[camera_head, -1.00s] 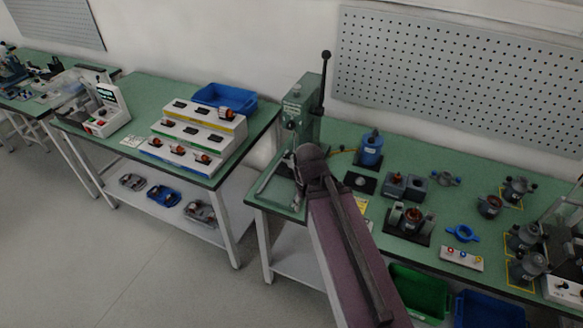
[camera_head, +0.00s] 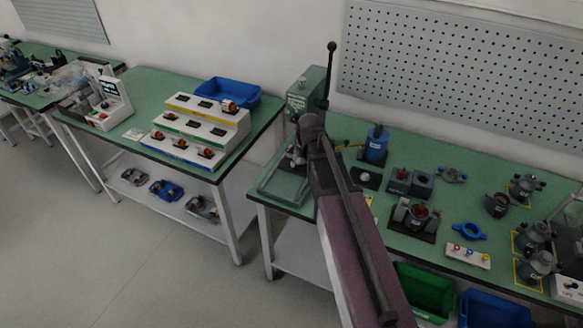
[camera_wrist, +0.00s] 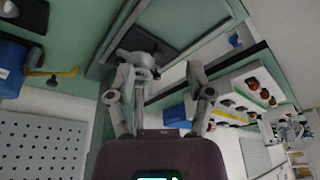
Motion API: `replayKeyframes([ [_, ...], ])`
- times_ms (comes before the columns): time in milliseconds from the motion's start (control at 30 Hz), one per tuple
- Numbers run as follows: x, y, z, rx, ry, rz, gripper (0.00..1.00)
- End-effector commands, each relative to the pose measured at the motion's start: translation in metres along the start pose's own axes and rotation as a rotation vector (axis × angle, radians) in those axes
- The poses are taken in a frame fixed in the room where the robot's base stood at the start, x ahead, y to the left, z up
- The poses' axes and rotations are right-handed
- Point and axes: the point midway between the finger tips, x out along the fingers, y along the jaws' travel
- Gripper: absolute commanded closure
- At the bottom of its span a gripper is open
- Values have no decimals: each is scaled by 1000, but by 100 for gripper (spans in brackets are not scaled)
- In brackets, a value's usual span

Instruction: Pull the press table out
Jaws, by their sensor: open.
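The green press (camera_head: 305,92) with its long black lever stands at the back left corner of the right-hand bench. A flat frame-like green part (camera_head: 283,188), which looks like the press table, lies at the press foot near the bench's left edge; its far side is hidden by my arm. My gripper (camera_head: 297,157) is above that part, in front of the press. In the wrist view my gripper (camera_wrist: 160,72) has its fingers spread. A grey lobed part (camera_wrist: 138,60) shows between and beyond the fingers, next to a dark plate (camera_wrist: 160,22); I cannot tell whether they touch it.
Green (camera_head: 424,290) and blue (camera_head: 492,311) bins sit below the bench. A gap separates it from the left bench, which holds a stepped white rack (camera_head: 205,128).

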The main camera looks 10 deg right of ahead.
Motion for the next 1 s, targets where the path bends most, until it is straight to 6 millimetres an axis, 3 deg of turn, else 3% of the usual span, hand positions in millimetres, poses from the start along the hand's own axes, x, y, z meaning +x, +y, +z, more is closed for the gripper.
replayKeyframes([
  [33,9,4,-21,-10,26,0,33],
  [100,15,7,-39,-22,59,0,33],
  [300,21,11,-64,-43,111,0,33],
  [1000,31,10,-66,-46,115,0,33],
])
